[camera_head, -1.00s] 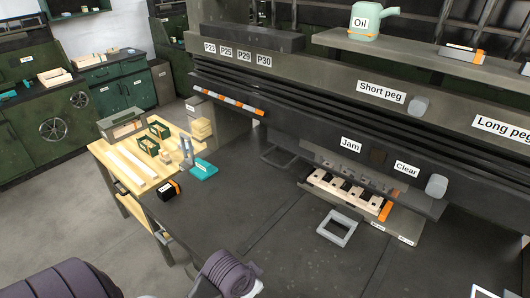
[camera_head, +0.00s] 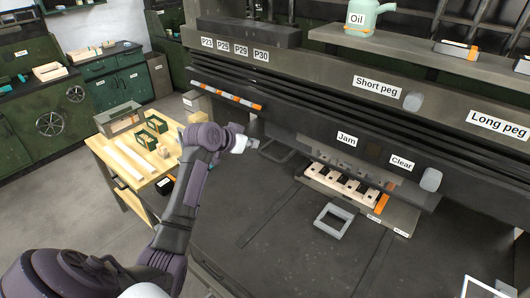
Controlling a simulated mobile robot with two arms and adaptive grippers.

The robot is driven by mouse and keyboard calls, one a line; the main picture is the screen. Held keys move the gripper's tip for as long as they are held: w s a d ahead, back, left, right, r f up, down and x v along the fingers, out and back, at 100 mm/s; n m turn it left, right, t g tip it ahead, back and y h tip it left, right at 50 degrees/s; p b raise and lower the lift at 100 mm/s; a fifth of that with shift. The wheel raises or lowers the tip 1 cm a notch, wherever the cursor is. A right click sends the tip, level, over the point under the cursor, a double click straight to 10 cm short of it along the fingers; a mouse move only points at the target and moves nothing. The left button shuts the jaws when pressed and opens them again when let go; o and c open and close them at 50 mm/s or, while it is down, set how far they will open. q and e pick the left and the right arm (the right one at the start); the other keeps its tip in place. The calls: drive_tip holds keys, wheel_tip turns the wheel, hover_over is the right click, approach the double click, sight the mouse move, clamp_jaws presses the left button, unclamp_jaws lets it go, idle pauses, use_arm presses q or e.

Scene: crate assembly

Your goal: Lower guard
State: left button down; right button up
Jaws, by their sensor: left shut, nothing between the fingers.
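The machine's long dark ribbed front, which looks like the guard (camera_head: 310,121), runs across the middle of the view. An orange-and-grey striped bar (camera_head: 228,95) lies along its left part. A dark loop-shaped handle (camera_head: 283,153) sticks out below it, above the bench. My left gripper (camera_head: 252,143) is shut and empty, just left of this loop and below the striped bar. I cannot tell whether it touches the loop. My right gripper is out of view.
A row of pale slotted blocks (camera_head: 343,187) sits under the machine by the Jam and Clear labels. A grey square frame (camera_head: 334,221) lies on the dark bench (camera_head: 280,240). My left arm partly covers the wooden table (camera_head: 118,172). The bench's front is mostly clear.

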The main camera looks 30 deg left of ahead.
use_arm(q)
drive_tip(key=w+f+p, duration=0.1)
drive_tip(key=w+f, duration=0.5)
drive_tip(key=f, duration=0.2)
drive_tip(key=shift+w+d+p, duration=0.25)
drive_tip(key=shift+w+p, duration=0.05)
drive_tip(key=shift+p, duration=0.1)
drive_tip(key=shift+f, duration=0.1)
wheel_tip(320, 180, down, 15)
drive_tip(key=b, duration=1.2)
drive_tip(key=shift+r, duration=0.2)
drive_tip(key=shift+s+d+r, duration=0.1)
